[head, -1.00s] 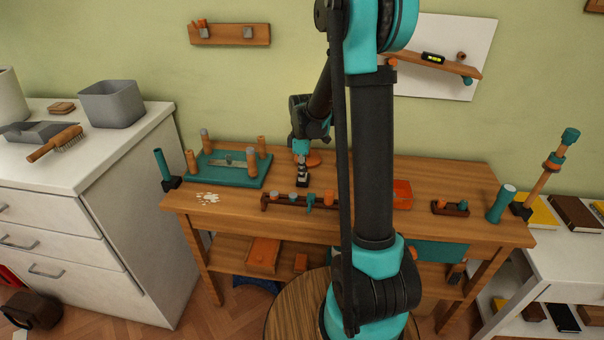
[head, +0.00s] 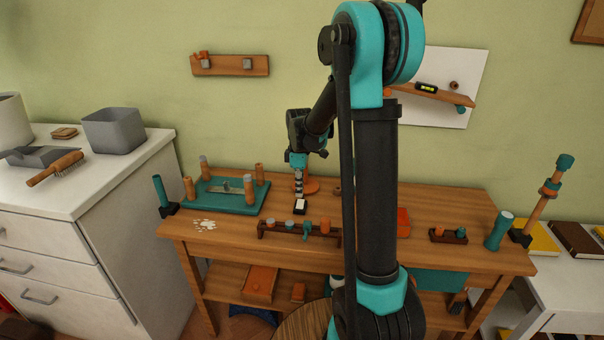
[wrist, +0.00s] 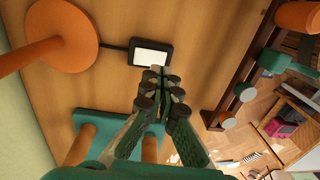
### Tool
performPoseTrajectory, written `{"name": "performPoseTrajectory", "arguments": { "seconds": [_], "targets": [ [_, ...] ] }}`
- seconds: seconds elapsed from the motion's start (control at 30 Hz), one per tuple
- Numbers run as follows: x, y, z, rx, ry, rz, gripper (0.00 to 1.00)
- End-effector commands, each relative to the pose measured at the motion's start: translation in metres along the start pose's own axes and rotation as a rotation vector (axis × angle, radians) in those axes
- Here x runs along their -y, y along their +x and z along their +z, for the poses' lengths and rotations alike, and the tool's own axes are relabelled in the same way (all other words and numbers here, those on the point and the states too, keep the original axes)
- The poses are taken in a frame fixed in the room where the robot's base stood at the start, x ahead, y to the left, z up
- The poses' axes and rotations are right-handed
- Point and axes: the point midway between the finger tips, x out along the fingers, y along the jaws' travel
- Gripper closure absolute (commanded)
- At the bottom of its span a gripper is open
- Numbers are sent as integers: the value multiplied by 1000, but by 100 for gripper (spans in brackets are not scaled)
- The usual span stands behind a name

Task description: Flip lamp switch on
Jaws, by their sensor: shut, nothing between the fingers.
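The lamp switch is a small black box with a white rocker (head: 300,204) on the wooden workbench. It also shows in the wrist view (wrist: 151,53), just beyond my fingertips, with a dark cord running to the orange lamp base (wrist: 66,34). The lamp base (head: 312,186) is partly hidden behind my gripper in the head view. My gripper (wrist: 160,82) is shut and empty, with its fingertips pointing at the near edge of the switch. In the head view, my gripper (head: 299,192) is over the bench just behind the switch. I cannot tell whether they touch.
A teal board with wooden pegs (head: 222,204) lies left of the switch. A dark wooden rack with several tools (head: 272,231) lies in front of it. A white spill (head: 204,224) is near the left front edge. My arm hides part of the bench.

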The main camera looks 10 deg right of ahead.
Motion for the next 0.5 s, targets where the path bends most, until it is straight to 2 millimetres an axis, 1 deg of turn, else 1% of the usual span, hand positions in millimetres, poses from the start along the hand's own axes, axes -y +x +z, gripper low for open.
{"name": "performPoseTrajectory", "arguments": {
  "seconds": [0.03, 0.1, 0.3, 0.4, 0.5],
  "targets": [
    [2, -12, -2, 0, -1, 0, 100],
    [5, -28, -1, 0, -1, 0, 100],
    [12, -68, -1, 0, -1, 0, 100],
    [15, -83, -1, 0, -1, 0, 100],
    [16, -93, -1, 0, -1, 0, 100]
  ]
}}
